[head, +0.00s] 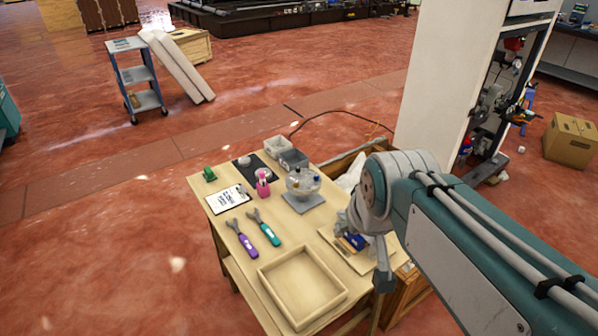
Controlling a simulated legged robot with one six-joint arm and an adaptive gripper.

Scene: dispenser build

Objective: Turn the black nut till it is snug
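I cannot make out a black nut in the head view. A clear round dispenser bowl (303,181) with small coloured parts stands on a grey mat (303,203) on the wooden table. Two wrenches lie to its left, a purple one (243,238) and a teal one (264,230). My arm reaches in from the right, and its grey end (383,276) hangs over the table's right side. The fingers of my gripper do not show clearly. A small blue item (353,242) lies by a wooden board (340,254), partly hidden by my arm.
An empty wooden tray (341,293) fills the table's front. A pink bottle (263,183), a clipboard (228,198), a green item (209,174) and grey bins (293,159) stand toward the back. A tall white cabinet (440,85) rises behind my arm. Floor left of the table is clear.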

